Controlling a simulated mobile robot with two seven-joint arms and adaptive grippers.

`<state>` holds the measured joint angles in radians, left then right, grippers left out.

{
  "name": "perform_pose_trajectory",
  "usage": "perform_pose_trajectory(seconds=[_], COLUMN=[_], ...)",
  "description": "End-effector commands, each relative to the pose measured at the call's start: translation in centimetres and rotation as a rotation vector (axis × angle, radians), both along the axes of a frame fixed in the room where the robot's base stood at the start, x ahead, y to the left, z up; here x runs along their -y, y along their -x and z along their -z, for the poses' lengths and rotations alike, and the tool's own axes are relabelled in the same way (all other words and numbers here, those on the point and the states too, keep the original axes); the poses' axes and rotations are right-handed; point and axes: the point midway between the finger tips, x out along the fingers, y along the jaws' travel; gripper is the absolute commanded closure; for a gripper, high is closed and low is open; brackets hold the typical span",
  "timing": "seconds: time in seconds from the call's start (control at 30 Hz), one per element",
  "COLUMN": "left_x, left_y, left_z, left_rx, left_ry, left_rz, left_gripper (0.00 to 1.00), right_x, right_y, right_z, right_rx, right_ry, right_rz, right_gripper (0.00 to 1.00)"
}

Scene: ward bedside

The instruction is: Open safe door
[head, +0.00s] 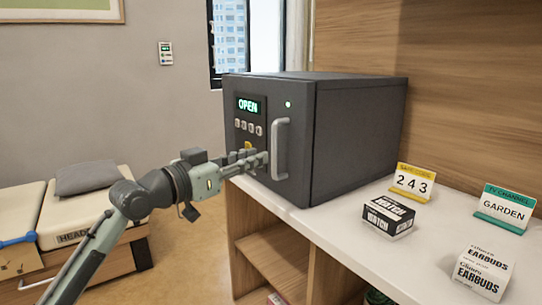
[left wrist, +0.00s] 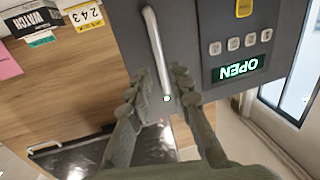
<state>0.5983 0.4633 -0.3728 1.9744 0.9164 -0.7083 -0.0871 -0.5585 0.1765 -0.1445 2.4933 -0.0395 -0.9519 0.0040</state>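The dark grey safe (head: 355,135) stands on the white counter. Its door (head: 250,175) looks closed, flush with the body. The green display (head: 248,106) reads OPEN. A vertical silver handle (head: 279,150) is on the door's right side. My left gripper (head: 262,158) is at the handle's lower half. In the left wrist view, the safe appears upside down, and the two fingers of my left gripper (left wrist: 161,74) are apart, one on each side of the handle (left wrist: 153,38). Whether either finger touches the bar cannot be told. My right gripper is not in view.
On the counter (head: 345,235) right of the safe are a yellow 243 card (head: 411,183), a green GARDEN card (head: 504,208), a watch box (head: 388,217) and an earbuds box (head: 483,272). A bed with a grey pillow (head: 87,177) stands left. Floor is clear before the counter.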

Motion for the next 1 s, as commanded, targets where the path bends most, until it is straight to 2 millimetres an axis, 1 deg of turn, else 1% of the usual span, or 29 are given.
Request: perform_pose_trajectory(seconds=[0.3, 0.4, 0.57, 0.8, 0.83, 0.93, 1.0], left_x=[3.5, 4.3, 4.9, 5.0, 5.0, 4.9, 4.9], left_y=[-3.6, -4.5, -5.3, -5.3, -5.3, -5.3, -5.3], left_z=[-0.1, 0.0, 0.0, 0.0, 0.0, 0.1, 0.1], left_rx=[-0.001, -0.003, -0.003, -0.001, -0.001, -0.002, -0.002], left_ry=[0.003, 0.003, 0.002, 0.000, 0.000, 0.001, 0.001], left_rz=[0.003, 0.002, 0.001, 0.000, 0.000, 0.000, 0.000], left_gripper=[0.80, 0.80, 0.80, 0.80, 0.81, 0.94, 1.00], right_x=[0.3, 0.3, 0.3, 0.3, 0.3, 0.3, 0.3], right_y=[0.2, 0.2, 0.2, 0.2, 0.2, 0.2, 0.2], right_z=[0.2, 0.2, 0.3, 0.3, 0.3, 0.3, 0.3], right_rx=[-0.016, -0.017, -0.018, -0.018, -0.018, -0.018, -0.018], right_ry=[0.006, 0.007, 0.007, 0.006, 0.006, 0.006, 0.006], right_rz=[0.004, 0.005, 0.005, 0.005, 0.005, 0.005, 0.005], right_gripper=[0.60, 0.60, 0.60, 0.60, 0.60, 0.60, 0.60])
